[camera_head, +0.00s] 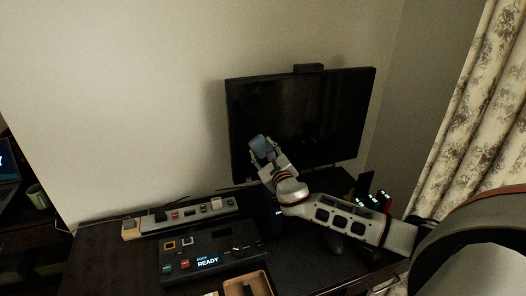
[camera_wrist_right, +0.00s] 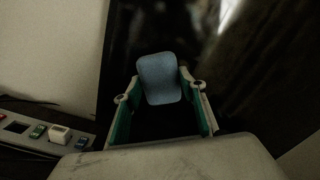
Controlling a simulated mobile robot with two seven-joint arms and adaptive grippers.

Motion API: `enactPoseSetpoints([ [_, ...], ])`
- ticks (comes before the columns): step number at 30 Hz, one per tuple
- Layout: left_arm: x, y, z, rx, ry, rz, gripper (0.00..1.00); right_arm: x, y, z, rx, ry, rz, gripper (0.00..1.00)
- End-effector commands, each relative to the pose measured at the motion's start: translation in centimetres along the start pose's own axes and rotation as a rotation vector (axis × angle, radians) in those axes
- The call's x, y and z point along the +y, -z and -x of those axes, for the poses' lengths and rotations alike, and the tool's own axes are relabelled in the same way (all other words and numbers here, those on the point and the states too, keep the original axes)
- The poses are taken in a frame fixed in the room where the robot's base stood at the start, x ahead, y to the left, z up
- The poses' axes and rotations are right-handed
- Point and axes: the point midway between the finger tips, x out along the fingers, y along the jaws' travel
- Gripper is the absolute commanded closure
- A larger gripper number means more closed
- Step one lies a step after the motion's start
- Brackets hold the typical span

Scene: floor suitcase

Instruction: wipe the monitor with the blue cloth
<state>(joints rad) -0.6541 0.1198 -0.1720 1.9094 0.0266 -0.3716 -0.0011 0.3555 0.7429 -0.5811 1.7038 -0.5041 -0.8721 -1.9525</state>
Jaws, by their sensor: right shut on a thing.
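The dark monitor (camera_head: 315,110) stands upright at the back of the desk, close to the wall. My right gripper (camera_head: 262,150) is in front of its lower left part. The gripper is shut on the blue cloth (camera_head: 261,143), which shows between and beyond the fingertips. In the right wrist view the cloth (camera_wrist_right: 160,78) is a rounded blue pad between the fingers, with the dark monitor screen (camera_wrist_right: 215,85) behind it. I cannot tell whether the cloth touches the screen. My left gripper is not in view.
A control box (camera_head: 212,256) with a lit READY display and a power strip (camera_head: 190,215) lie on the dark desk (camera_head: 105,255). A tan tray (camera_head: 250,283) is at the front. A curtain (camera_head: 475,120) hangs at the right. A mug (camera_head: 37,195) stands far left.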

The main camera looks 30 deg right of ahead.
Motion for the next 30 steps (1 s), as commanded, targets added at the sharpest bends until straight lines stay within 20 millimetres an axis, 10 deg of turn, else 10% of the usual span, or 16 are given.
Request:
enactPoseSetpoints([
  [30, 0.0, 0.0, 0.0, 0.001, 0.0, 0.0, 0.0, -5.7, 3.6, 0.0, 0.001, 0.002, 0.003, 0.76],
])
